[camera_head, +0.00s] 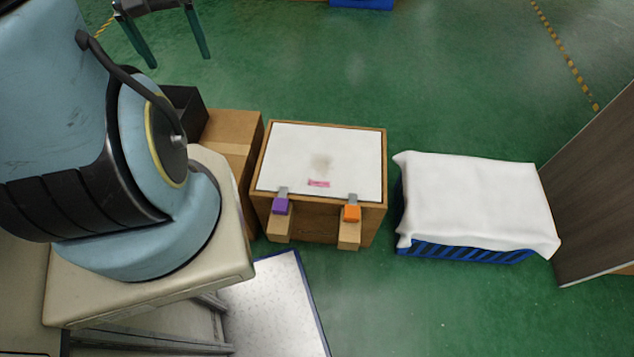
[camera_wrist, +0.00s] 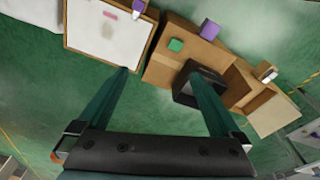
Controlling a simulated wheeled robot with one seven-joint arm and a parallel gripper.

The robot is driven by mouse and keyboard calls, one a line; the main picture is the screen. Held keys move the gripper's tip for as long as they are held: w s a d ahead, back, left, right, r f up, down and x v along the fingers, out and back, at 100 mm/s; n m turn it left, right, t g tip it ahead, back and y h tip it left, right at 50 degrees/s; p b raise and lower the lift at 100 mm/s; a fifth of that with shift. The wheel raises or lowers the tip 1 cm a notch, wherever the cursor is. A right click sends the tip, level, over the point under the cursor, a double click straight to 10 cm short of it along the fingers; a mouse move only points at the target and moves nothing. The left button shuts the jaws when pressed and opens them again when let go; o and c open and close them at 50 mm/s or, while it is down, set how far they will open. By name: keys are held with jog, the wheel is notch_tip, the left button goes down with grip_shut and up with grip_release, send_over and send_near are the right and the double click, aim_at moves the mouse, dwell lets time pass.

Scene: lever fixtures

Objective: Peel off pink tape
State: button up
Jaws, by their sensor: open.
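A small pink tape (camera_head: 318,184) lies flat on the white top (camera_head: 290,150) of a wooden box, near its front edge. In the wrist view the pink tape (camera_wrist: 110,14) shows at the upper left, on the white panel. My gripper (camera_head: 179,61) is at the upper left of the head view, apart from the box. In the wrist view my gripper (camera_wrist: 159,73) has its two teal fingers spread wide, with nothing between them. The tape is beyond the fingertips and untouched. Its edges are too small to tell whether any is lifted.
A purple block (camera_head: 281,206) and an orange block (camera_head: 352,213) sit at the box's front edge. A cardboard box (camera_head: 236,130) stands to its left. A blue crate (camera_head: 460,253) under white cloth (camera_head: 480,200) stands to its right. Green floor is open behind.

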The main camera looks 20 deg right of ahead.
jog(key=shift+c, duration=0.4)
jog(key=shift+d+f+b, duration=0.1)
jog(key=shift+f+b, duration=0.2)
jog(key=shift+c, duration=0.7)
jog(key=shift+m+g, duration=0.4)
jog(key=shift+m, duration=0.5)
jog(key=w+d+f+b, duration=0.1)
jog(key=d+f+b, duration=0.2)
jog(key=f+b, duration=0.2)
jog(key=w+d+f+b, duration=0.2)
jog(key=f+b, duration=0.4)
jog(key=f, duration=0.3)
jog(key=w+d+f+b, duration=0.1)
jog(key=d+f+b, duration=0.4)
jog(key=f+b, duration=0.1)
jog(key=shift+w+f, duration=0.3)
jog(key=shift+f, duration=0.6)
jog(key=c, duration=0.7)
jog(key=m+b, duration=0.2)
jog(key=b, duration=1.4)
send_near(309, 180)
jog(key=shift+g, duration=0.4)
jog(key=f, duration=0.2)
jog(key=f+b, duration=0.1)
jog(key=f, duration=0.2)
jog(key=f+b, duration=0.1)
jog(key=f, duration=0.2)
jog(key=shift+w+d+f, duration=0.1)
jog(key=shift+w+f, duration=0.05)
jog(key=shift+w, duration=0.15)
